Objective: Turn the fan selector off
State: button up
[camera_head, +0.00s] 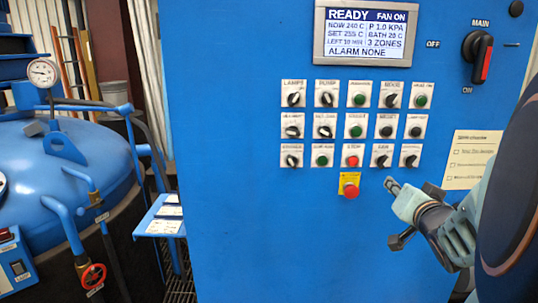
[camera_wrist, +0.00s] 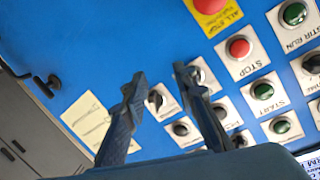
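The blue control panel (camera_head: 240,220) carries three rows of selectors and push buttons on white plates. Most of their small labels are too blurred to read, so I cannot tell which is the fan selector. The display (camera_head: 366,34) above them reads "FAN ON" and "ALARM NONE". My gripper (camera_head: 397,212) is in front of the panel, below and right of the bottom row. In the wrist view my gripper (camera_wrist: 160,74) is open and empty, its two fingers apart. A black selector (camera_wrist: 155,101) shows between the fingers; I see no contact with it. The fingers and palm hide parts of other plates.
A red stop button on a yellow plate (camera_head: 350,188) sits left of my gripper. A black and red main switch (camera_head: 478,57) is at upper right. A paper notice (camera_head: 472,159) is near my arm. A blue furnace vessel (camera_head: 60,170) and small shelf (camera_head: 160,215) stand left.

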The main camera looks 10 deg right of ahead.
aim_at(385, 163)
jog(key=s+a+r+t+y, duration=0.2)
jog(key=s+a+r+t, duration=0.1)
jog(key=s+r, duration=0.1)
jog(key=x, duration=0.7)
jog(key=b+x, duration=0.1)
jog(key=x, duration=0.2)
jog(key=shift+w+d+f, duration=0.25)
jog(key=shift+d, duration=0.15)
grip_shut()
